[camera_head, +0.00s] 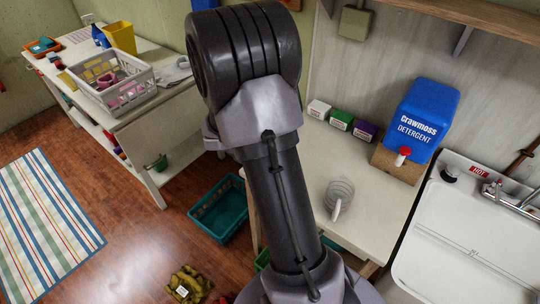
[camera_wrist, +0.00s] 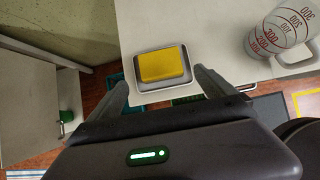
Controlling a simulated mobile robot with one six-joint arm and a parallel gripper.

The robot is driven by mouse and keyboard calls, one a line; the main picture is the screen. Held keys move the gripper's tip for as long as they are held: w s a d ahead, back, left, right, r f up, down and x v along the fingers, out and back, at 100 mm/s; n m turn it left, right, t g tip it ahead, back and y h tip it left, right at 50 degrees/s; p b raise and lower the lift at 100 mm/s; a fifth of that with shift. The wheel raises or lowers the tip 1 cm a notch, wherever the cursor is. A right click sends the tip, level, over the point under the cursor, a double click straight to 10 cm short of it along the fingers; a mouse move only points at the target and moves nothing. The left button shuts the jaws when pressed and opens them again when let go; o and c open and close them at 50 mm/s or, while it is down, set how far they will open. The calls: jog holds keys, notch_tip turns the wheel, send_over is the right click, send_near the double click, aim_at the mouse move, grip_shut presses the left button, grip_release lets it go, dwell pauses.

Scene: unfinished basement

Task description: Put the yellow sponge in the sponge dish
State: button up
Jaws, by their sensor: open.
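In the wrist view the yellow sponge (camera_wrist: 163,64) lies within the rim of a pale grey rectangular dish (camera_wrist: 143,92) on the light tabletop, close to its edge. It looks flat and square to the dish. My gripper (camera_wrist: 161,80) is open, with one finger on each side of the dish's near end and nothing visible held between them. I cannot tell the height gap between the fingertips and the dish. In the head view the sponge and dish do not show; my arm covers part of the table.
A clear measuring jug (camera_head: 340,193) stands right of my arm and also shows in the wrist view (camera_wrist: 282,38). Small boxes (camera_head: 341,119) and a blue detergent container (camera_head: 424,112) stand behind it. A sink (camera_head: 462,240) is at right. A teal basket (camera_head: 219,209) is on the floor.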

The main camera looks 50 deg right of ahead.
jog(key=s+a+r+m+t+y, duration=0.1)
jog(key=s+a+r+m, duration=0.2)
jog(key=a+r+m, duration=0.85)
jog(key=s+a+r+m+t+y, duration=0.2)
jog(key=s+a+r+m+y, duration=0.2)
jog(key=a, duration=0.6)
jog(key=s+a+r+m+t+y, duration=0.2)
jog(key=s+a+r+m+y, duration=0.2)
jog(key=a, duration=0.7)
jog(key=s+r+m, duration=0.2)
jog(key=s+m, duration=0.1)
jog(key=m, duration=0.1)
jog(key=shift+s+r, duration=0.15)
jog(key=shift+r, duration=0.05)
notch_tip(320, 180, down, 7)
jog(key=b, duration=0.6)
jog(key=shift+r, duration=0.2)
